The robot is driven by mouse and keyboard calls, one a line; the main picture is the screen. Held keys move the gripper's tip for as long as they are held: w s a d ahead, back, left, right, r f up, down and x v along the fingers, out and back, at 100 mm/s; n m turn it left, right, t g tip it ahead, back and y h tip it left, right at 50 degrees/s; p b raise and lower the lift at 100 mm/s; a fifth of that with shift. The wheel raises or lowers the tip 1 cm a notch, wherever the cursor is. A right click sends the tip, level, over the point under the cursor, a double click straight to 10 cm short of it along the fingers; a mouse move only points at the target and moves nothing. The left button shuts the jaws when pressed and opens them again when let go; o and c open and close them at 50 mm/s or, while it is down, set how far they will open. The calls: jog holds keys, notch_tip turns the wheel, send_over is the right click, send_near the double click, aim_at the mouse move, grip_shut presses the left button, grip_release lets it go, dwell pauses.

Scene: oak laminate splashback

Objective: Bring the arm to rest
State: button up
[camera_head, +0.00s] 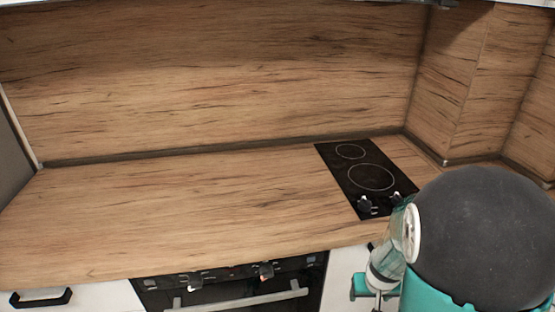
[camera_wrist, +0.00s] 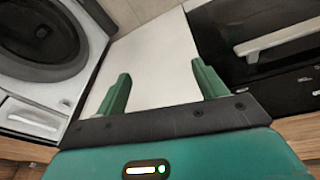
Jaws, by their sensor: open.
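My gripper (camera_wrist: 163,84) shows in the wrist view with its two green fingers spread wide apart and nothing between them. Behind the fingers is a plain white cabinet front (camera_wrist: 160,50). In the head view my arm, with a big dark rounded joint and teal parts, fills the lower right corner. The gripper's fingers cannot be made out in the head view.
The wooden countertop (camera_head: 180,205) is bare except for a black two-ring hob (camera_head: 345,172) at its right. An oven (camera_head: 235,290) sits below the counter, beside a white drawer (camera_head: 95,298). The wrist view shows a washing machine (camera_wrist: 45,35) at left.

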jog(key=s+a+r+t+y, duration=0.1)
jog(key=a+r, duration=0.3)
jog(key=r, duration=0.3)
jog(key=s+a+r+t+y, duration=0.15)
jog(key=a+r, duration=0.25)
jog(key=r, duration=0.4)
jog(key=s+a+r+n+h, duration=0.1)
jog(key=s+a+r, duration=0.2)
jog(key=s+r, duration=0.6)
jog(key=shift+s+a+r, duration=0.3)
jog(key=shift+r, duration=0.5)
jog(key=shift+t+h, duration=0.25)
jog(key=c, duration=0.7)
jog(key=shift+d, duration=0.1)
jog(key=shift+c, duration=0.3)
